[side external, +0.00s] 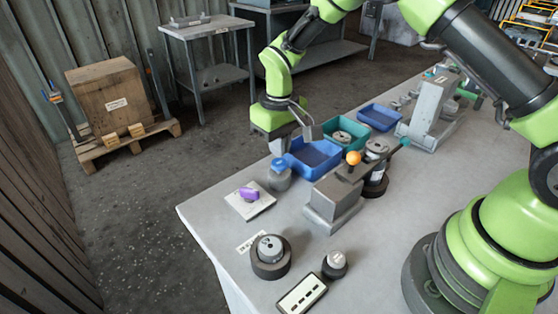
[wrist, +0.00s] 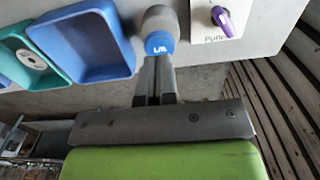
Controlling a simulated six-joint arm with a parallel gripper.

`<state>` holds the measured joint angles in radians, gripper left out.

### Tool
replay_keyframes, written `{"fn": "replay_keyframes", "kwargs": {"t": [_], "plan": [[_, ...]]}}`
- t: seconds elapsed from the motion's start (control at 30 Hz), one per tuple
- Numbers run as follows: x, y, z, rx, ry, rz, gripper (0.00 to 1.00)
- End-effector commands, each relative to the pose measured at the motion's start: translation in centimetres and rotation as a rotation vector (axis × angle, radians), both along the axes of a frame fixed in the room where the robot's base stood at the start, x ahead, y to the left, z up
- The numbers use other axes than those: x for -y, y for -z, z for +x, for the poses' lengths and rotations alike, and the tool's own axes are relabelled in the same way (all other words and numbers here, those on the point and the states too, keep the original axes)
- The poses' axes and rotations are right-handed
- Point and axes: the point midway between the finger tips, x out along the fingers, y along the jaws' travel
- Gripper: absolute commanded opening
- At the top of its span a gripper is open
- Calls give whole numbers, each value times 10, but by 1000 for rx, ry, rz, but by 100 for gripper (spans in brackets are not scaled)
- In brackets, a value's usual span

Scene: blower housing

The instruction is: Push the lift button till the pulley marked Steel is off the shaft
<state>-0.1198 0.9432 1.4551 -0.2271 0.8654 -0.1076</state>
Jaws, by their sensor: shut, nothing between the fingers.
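The lift button is a grey post (side external: 280,178) with a blue top, left of the blue bin. In the wrist view its blue cap (wrist: 160,43) carries white lettering, too small to read surely. My gripper (side external: 284,149) is shut and empty just above it; in the wrist view the closed fingertips (wrist: 155,62) reach the cap's edge. I cannot tell whether they touch. A grey and dark round stack (side external: 376,165) stands beside the grey block fixture (side external: 334,199), which has an orange ball. No pulley marking is readable, so I cannot tell which one is Steel.
A purple knob (side external: 248,194) sits on a white plate left of the button. A blue bin (side external: 312,158) and a teal bin (side external: 358,133) stand close behind. A dark round part (side external: 270,258) and a smaller one (side external: 335,265) are at the front. Bare table lies between.

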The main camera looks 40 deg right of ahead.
Motion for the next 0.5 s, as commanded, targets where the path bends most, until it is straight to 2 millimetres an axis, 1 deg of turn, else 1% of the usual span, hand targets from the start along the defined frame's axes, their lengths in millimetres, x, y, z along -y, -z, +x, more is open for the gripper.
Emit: {"fn": "replay_keyframes", "kwargs": {"t": [0.5], "plan": [[0, 19, 0, 0, 1, 0, 0]]}}
